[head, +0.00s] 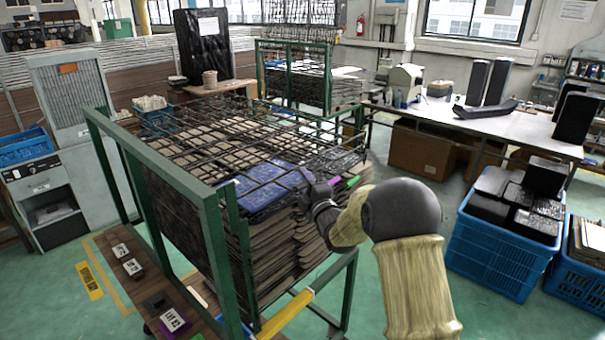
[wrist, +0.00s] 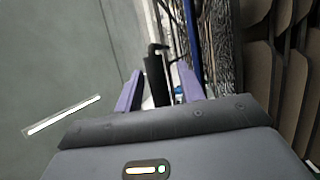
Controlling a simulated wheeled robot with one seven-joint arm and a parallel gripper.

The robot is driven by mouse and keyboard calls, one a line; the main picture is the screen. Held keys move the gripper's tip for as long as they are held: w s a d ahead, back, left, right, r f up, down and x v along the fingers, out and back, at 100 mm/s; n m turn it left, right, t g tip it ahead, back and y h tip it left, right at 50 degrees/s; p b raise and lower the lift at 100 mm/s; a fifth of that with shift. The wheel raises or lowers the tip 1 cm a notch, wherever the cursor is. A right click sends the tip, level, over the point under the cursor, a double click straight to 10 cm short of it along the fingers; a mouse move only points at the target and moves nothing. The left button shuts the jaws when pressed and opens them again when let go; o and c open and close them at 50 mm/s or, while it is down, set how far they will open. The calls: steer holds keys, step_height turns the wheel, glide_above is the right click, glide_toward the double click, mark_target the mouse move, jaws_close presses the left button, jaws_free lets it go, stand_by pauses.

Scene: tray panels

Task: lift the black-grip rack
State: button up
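In the wrist view, a black grip (wrist: 157,77) stands between the two purple fingers of my gripper (wrist: 160,92), with space visible on either side. The fingers are apart, and I cannot tell whether either touches the grip. In the head view, my gripper (head: 318,190) is at the front right edge of the stack of dark wire racks (head: 205,140) in a green frame. The black grip cannot be made out there, and my arm covers part of that edge. Which rack the black grip belongs to is not clear.
A green grip (head: 352,181) is just right of my gripper. A blue panel (head: 262,187) lies among the racks. A green frame post (head: 222,255) stands to the left. Blue crates (head: 490,262) stand at right, near a white workbench (head: 490,122).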

steer(key=shift+w+a+r, duration=0.1)
steer(key=shift+w+a, duration=0.15)
steer(key=shift+w, duration=0.15)
steer(key=shift+c, duration=0.2)
jaws_close()
